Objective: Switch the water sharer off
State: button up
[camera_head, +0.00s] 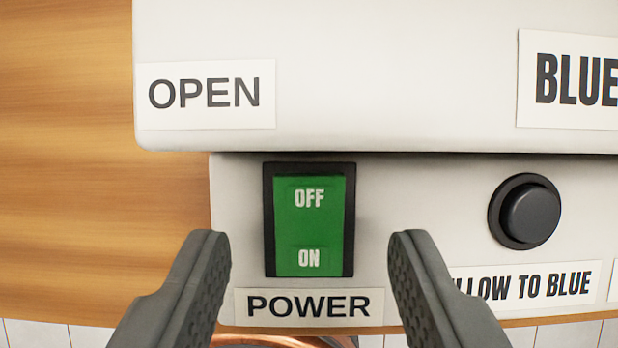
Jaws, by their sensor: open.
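The water sharer (420,185) is a pale grey-white box with an overhanging upper part. On its lower front is a green rocker switch (314,227) in a black frame, marked OFF at the top and ON at the bottom. A POWER label (308,304) sits under it. Which side of the rocker is pressed in is hard to tell. My gripper (308,250) is open and empty. Its two dark fingers stand one to each side of the switch in the picture, and no contact with the switch shows.
A round black button (526,212) is to the right, above a partly hidden label ending in "TO BLUE" (530,286). The upper part carries an OPEN label (205,94) and a cut-off BLUE label (575,80). A wooden surface (80,170) lies left. Copper-coloured tubing (270,341) shows at the bottom.

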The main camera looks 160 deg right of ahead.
aim_at(309, 227)
jog(key=shift+x, duration=1.05)
jog(key=c, duration=1)
jog(key=shift+w+a+g+h, duration=0.15)
jog(key=shift+g+h, duration=0.15)
jog(key=shift+g, duration=0.5)
jog(key=o, duration=1)
